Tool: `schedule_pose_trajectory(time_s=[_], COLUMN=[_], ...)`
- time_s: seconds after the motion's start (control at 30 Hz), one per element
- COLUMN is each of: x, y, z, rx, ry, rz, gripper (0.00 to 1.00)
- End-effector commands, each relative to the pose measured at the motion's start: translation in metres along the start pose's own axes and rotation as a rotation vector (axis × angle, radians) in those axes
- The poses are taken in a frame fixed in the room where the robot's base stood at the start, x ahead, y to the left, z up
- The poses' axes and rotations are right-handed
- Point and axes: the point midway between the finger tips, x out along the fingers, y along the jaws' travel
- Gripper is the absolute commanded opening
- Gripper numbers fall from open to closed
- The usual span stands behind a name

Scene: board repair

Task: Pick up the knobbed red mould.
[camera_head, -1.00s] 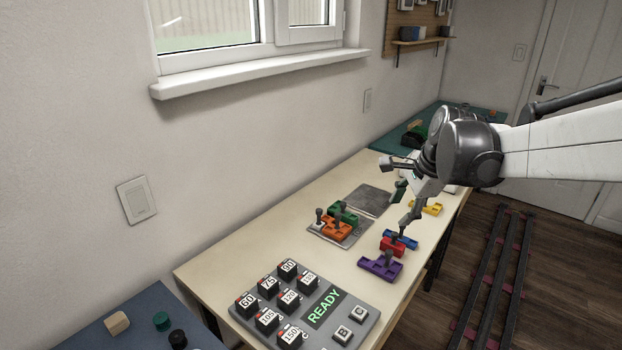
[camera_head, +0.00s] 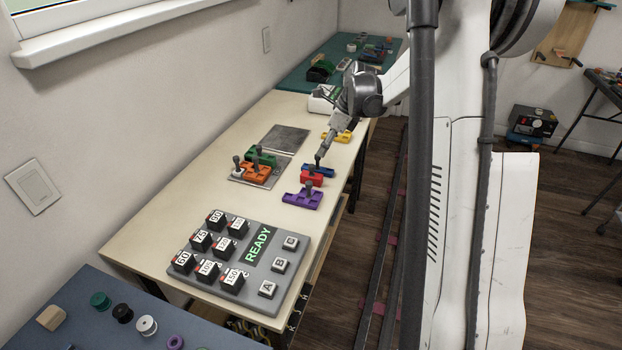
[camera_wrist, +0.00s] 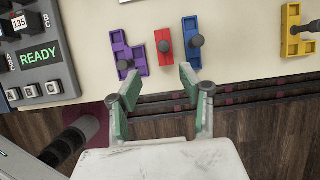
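The red mould (camera_head: 312,179) lies on the cream table near its right edge, between the blue mould (camera_head: 322,171) and the purple mould (camera_head: 301,199). In the wrist view, the red mould (camera_wrist: 164,58) is a narrow bar with a dark round knob on it. My gripper (camera_wrist: 159,75) is open and empty there, its two green-padded fingers spread in front of the red mould. The blue mould (camera_wrist: 191,62) with its knob is close to the right finger.
A yellow mould (camera_head: 337,137) lies farther back. Orange (camera_head: 255,175) and green (camera_head: 262,155) moulds stand on a plate at left, near a bare grey plate (camera_head: 285,139). A READY panel (camera_head: 247,258) with several black blocks fills the near table end.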

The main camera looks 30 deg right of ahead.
Motion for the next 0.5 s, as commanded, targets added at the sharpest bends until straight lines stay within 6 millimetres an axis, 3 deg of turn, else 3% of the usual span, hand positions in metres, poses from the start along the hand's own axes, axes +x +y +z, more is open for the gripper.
schedule_pose_trajectory(time_s=[0.2, 0.5], x=[0.040, 0.059], y=[-0.001, -0.001], z=[0.000, 0.001], rx=[-0.002, -0.002], ry=[0.000, 0.000], rz=[0.000, -0.001], gripper=[0.40, 0.40])
